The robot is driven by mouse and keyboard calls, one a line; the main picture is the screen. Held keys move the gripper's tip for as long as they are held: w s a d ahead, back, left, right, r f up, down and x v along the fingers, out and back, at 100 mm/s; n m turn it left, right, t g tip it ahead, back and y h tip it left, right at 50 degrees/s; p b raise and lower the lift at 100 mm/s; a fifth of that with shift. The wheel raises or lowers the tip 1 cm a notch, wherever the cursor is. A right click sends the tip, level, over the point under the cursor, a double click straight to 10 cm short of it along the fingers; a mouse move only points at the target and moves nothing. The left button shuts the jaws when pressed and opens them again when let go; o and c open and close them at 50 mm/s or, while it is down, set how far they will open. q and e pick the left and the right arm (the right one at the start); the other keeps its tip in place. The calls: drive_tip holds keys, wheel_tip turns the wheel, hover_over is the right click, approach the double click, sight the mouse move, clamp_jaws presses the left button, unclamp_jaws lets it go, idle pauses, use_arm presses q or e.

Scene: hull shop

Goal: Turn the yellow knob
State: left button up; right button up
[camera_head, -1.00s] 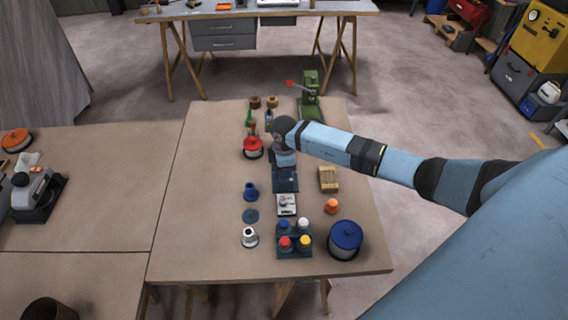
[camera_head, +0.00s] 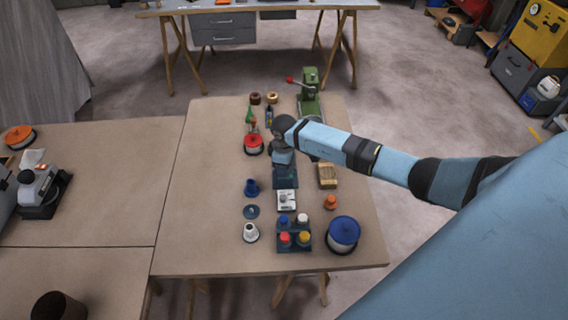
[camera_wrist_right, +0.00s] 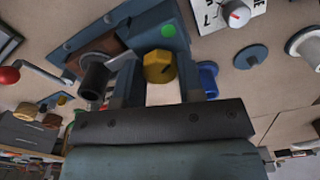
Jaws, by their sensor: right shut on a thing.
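The yellow knob (camera_wrist_right: 157,67) shows in the right wrist view, many-sided, on a blue-grey box (camera_wrist_right: 120,32) with a green button (camera_wrist_right: 168,30). My right gripper (camera_wrist_right: 159,76) has a finger on each side of the knob and is shut on it. In the head view my right gripper (camera_head: 284,158) is over the box (camera_head: 285,178) and hides the knob. A black round part (camera_wrist_right: 96,76) stands beside the knob on a brown plate. My left gripper is not in view.
A white dial unit (camera_head: 286,199), a tray of coloured-cap bottles (camera_head: 294,246) and a blue-lidded pot (camera_head: 342,234) stand nearer the front. A red-topped jar (camera_head: 253,144) is left of the gripper, a green press (camera_head: 309,92) behind.

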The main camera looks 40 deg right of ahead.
drive_tip(key=o, duration=0.9)
wheel_tip(320, 180, up, 14)
drive_tip(key=shift+f+b, duration=0.1)
drive_tip(key=shift+b, duration=0.65)
